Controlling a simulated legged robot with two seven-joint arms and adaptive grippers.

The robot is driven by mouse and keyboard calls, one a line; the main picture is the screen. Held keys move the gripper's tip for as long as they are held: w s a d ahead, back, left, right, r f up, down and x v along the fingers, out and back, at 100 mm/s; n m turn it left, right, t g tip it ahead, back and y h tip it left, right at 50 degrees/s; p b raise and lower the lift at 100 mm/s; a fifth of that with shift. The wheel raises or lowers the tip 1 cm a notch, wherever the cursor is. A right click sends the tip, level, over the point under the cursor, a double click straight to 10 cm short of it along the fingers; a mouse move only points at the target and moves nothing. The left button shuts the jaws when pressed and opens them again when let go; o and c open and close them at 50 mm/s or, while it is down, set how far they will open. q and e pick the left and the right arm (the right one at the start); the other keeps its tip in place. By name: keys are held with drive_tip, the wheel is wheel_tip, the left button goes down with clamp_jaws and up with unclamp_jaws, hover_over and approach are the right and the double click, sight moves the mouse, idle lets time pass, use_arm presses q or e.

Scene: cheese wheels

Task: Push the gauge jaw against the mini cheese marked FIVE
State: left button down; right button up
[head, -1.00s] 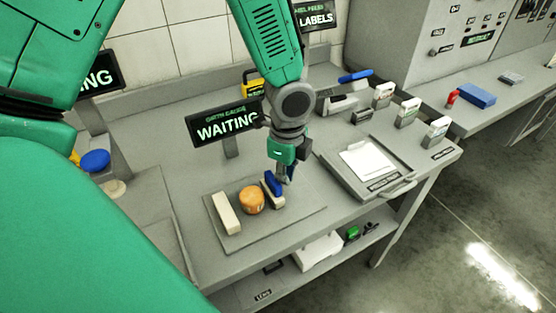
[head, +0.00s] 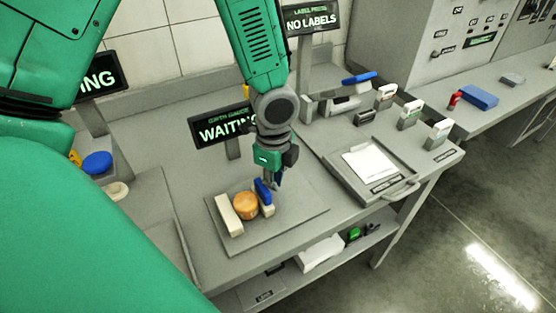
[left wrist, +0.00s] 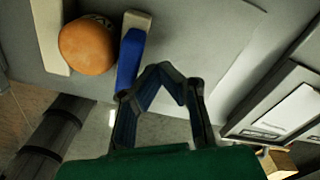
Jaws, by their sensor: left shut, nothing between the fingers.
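The mini cheese (head: 246,206), a small orange round, sits on the gauge plate (head: 292,221) between a cream fixed block (head: 228,215) and the movable jaw, cream with a blue part (head: 263,191). In the left wrist view the cheese (left wrist: 87,46) bears dark lettering I cannot read. The jaw (left wrist: 129,58) is right beside it there; I see almost no gap, but cannot be sure of contact. My left gripper (head: 276,183) is shut and empty, its fingertips low at the jaw's right side; they also show in the left wrist view (left wrist: 162,70). My right gripper is out of view.
The girth gauge sign (head: 222,127) behind reads WAITING. A grey tray with a white sheet (head: 370,164) lies to the right, with several small dispensers (head: 410,115) beyond it. A blue round thing (head: 97,162) is at the left. The plate's right part is bare.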

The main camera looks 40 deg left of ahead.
use_arm(q)
drive_tip(key=shift+s+a+f, duration=0.1)
drive_tip(key=shift+a, duration=0.25)
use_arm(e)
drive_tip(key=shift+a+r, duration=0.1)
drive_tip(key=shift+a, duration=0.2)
use_arm(q)
drive_tip(key=shift+d, duration=0.35)
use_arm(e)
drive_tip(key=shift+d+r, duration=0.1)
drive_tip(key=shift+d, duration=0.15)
use_arm(q)
drive_tip(key=shift+a+p, duration=0.1)
drive_tip(key=shift+p, duration=0.85)
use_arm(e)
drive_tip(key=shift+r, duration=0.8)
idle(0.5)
use_arm(q)
drive_tip(key=shift+w+d+p, duration=0.5)
drive_tip(key=shift+w+d, duration=0.05)
drive_tip(key=shift+w, duration=0.2)
drive_tip(key=shift+w+d+r+p, duration=0.15)
drive_tip(key=shift+w+d+p, duration=0.25)
drive_tip(key=shift+w+d, duration=0.4)
drive_tip(key=shift+w+d+r+p, duration=0.1)
drive_tip(key=shift+w+d+p, duration=0.35)
drive_tip(key=shift+w, duration=0.55)
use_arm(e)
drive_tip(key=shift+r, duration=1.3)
